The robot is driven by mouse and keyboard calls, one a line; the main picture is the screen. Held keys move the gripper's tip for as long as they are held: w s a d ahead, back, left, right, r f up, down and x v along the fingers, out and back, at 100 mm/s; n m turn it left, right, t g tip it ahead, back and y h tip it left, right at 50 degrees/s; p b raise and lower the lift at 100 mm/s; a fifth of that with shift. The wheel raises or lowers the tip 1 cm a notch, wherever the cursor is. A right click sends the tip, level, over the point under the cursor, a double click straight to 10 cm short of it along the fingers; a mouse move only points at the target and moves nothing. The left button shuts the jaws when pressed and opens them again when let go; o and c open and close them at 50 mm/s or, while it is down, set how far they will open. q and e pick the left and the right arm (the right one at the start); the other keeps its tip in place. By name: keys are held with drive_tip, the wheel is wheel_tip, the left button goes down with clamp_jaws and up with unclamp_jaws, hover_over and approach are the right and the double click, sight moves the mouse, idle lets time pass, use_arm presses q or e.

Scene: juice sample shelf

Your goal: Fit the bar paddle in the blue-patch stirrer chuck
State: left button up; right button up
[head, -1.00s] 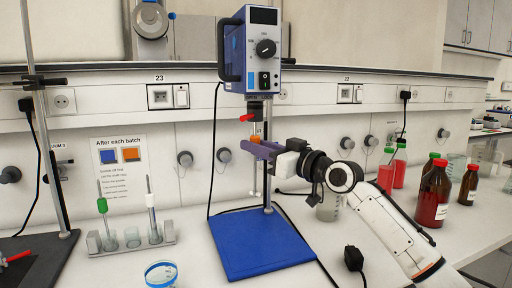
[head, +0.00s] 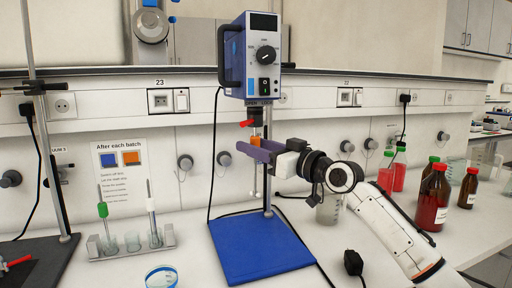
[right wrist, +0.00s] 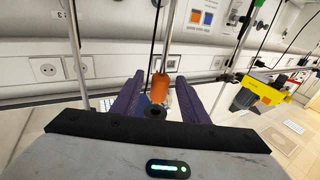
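The stirrer motor (head: 251,60) stands on a rod above a blue base plate (head: 262,245), with a blue patch (head: 234,48) on its side. Its dark chuck (head: 254,117) has a red lever (head: 246,123). An upright thin shaft with an orange collar (head: 256,141) hangs below the chuck and ends in a small pale tip (head: 254,193). Whether it is seated is unclear. My right gripper (head: 258,152) has its purple fingers on either side of the collar. In the right wrist view the collar (right wrist: 160,88) lies between the fingers, with gaps showing. My left gripper is out of view.
A sign (head: 121,170) shows blue and orange squares. A dish (head: 162,277) is in front. Red bottles (head: 432,200) and a beaker (head: 328,209) stand at right.

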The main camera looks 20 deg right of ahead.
drive_tip(key=shift+s+d+f, duration=0.2)
drive_tip(key=shift+s, duration=0.05)
drive_tip(key=r+b+v, duration=0.1)
drive_tip(key=b+v, duration=0.1)
drive_tip(key=v, duration=0.7)
drive_tip(key=shift+s+f, duration=0.4)
drive_tip(key=shift+f, duration=0.05)
